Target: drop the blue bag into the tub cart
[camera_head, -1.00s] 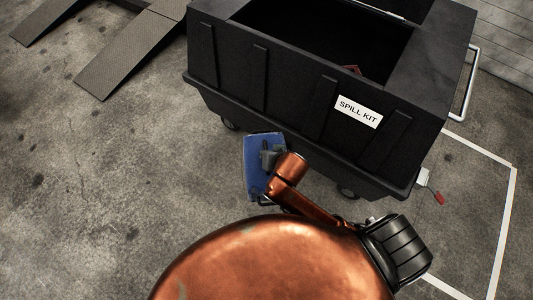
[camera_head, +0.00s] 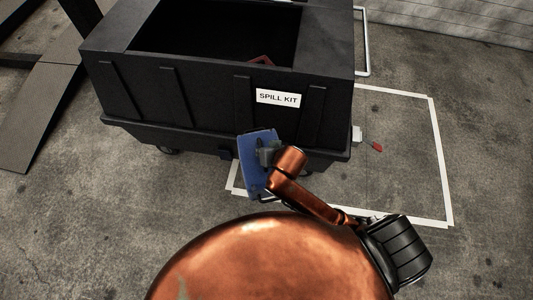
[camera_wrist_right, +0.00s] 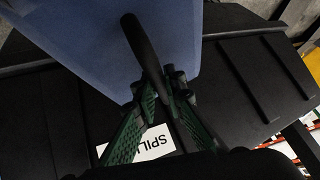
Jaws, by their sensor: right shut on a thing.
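The blue bag (camera_head: 256,178) hangs from my right gripper (camera_head: 268,153) in front of the tub cart's near wall in the head view. In the right wrist view the blue bag (camera_wrist_right: 110,35) fills the upper left, and the green fingers of my right gripper (camera_wrist_right: 157,90) are shut on its dark handle (camera_wrist_right: 146,48). The tub cart (camera_head: 205,100) is black, open at the top, with a white "SPILL KIT" label (camera_head: 277,98). Something reddish (camera_head: 262,60) shows inside it. The bag is outside the cart; whether they touch cannot be told. My left gripper is out of view.
A dark ramp (camera_head: 45,105) lies left of the cart. A metal push handle (camera_head: 363,42) stands at its right end. White floor lines (camera_head: 440,160) and a small red-tipped item (camera_head: 377,147) are to the right. Open concrete floor lies around the cart's front.

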